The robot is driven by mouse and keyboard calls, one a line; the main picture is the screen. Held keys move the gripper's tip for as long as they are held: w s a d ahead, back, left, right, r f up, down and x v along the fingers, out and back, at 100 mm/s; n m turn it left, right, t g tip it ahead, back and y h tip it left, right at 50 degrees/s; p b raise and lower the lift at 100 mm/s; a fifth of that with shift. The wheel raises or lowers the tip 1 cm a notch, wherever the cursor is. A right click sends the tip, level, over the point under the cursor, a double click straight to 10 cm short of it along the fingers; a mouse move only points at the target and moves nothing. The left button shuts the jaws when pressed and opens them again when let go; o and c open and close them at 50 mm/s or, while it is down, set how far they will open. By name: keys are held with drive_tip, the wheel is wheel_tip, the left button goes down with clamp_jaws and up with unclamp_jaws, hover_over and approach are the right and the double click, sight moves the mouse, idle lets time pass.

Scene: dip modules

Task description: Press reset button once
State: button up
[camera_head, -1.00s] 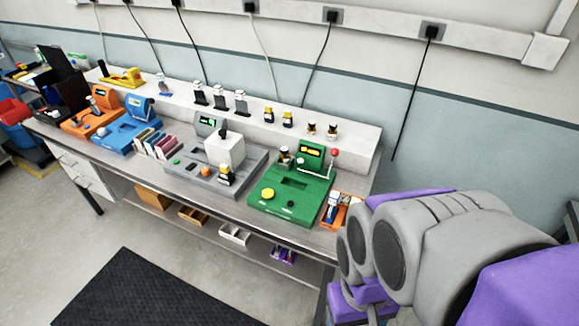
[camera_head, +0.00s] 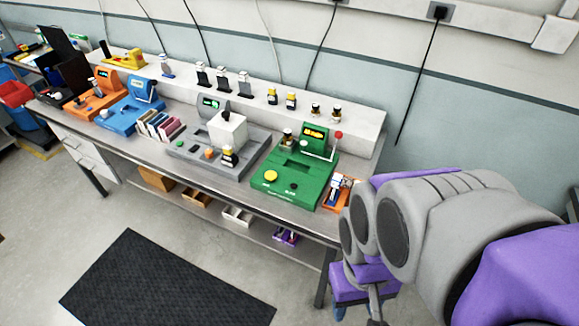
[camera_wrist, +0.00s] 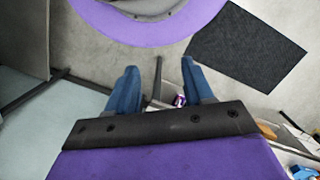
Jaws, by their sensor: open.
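Button labels are too small to read, so I cannot tell which is reset. My gripper (camera_wrist: 160,80) is open and empty in the wrist view, its two blue fingers apart and pointing toward the floor side. In the head view it is at the lower right, beside and below the bench's right end.
Blue (camera_head: 129,120) and orange (camera_head: 95,104) modules stand farther left on the bench. A small orange tray (camera_head: 337,205) sits right of the green module, near my arm. Bottles stand on the raised white shelf behind. A black mat (camera_head: 165,285) lies on open floor.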

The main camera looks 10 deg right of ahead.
clamp_jaws()
idle(1.4)
